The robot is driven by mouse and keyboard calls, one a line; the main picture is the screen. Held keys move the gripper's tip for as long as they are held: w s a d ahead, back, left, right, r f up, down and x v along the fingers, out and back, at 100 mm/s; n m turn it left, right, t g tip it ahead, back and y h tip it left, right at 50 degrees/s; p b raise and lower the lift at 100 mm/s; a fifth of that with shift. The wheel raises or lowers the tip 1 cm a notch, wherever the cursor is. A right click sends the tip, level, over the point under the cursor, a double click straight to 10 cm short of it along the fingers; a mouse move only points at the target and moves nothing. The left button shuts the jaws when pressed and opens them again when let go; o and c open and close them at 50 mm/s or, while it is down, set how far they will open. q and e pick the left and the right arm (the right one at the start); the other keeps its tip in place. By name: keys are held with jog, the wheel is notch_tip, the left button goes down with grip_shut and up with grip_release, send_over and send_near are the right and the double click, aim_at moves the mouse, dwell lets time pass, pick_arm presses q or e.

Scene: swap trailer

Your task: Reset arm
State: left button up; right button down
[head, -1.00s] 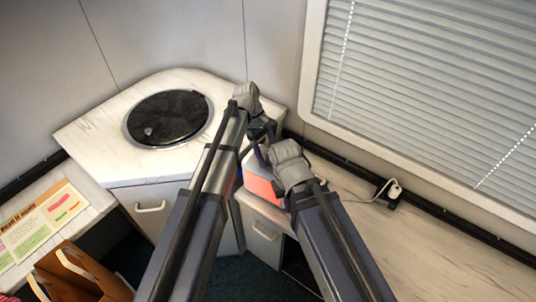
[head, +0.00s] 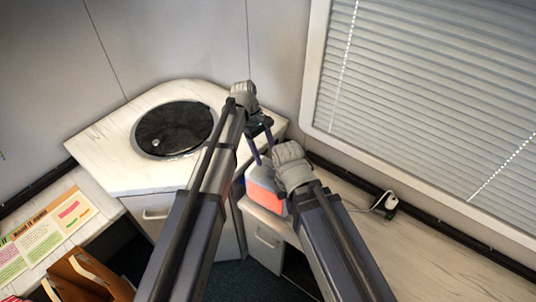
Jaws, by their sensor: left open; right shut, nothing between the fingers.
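My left arm comes in from the left, and its gripper (head: 262,142) is the higher one, over the far corner of the counter. Its two dark fingers are spread with nothing visible between them. My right arm reaches up from the lower right. Its gripper (head: 290,168) is lower and to the right, and is shut; its fingertips are largely hidden behind the grey wrist cover. A red-orange and grey object (head: 263,188) stands on the lower counter just below the grippers, partly hidden by my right wrist. I cannot tell whether the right gripper touches it.
The marbled corner counter (head: 105,160) has a round black inset (head: 173,130). A paper sheet (head: 45,235) lies left, above a wooden holder (head: 90,275).

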pick_arm(q)
jog(key=shift+p+v, duration=0.3)
jog(key=shift+v, duration=0.5)
jog(key=s+a+m+t+y, duration=0.1)
jog(key=s+m+y, duration=0.1)
jog(key=s+m, duration=0.4)
jog(key=s+a+f+m+t+y, duration=0.1)
jog(key=s+m, duration=0.6)
jog(key=s, duration=0.7)
jog(key=shift+a+f+t+y, duration=0.3)
jog(key=shift+a+t+y, duration=0.1)
jog(key=shift+a+y, duration=0.35)
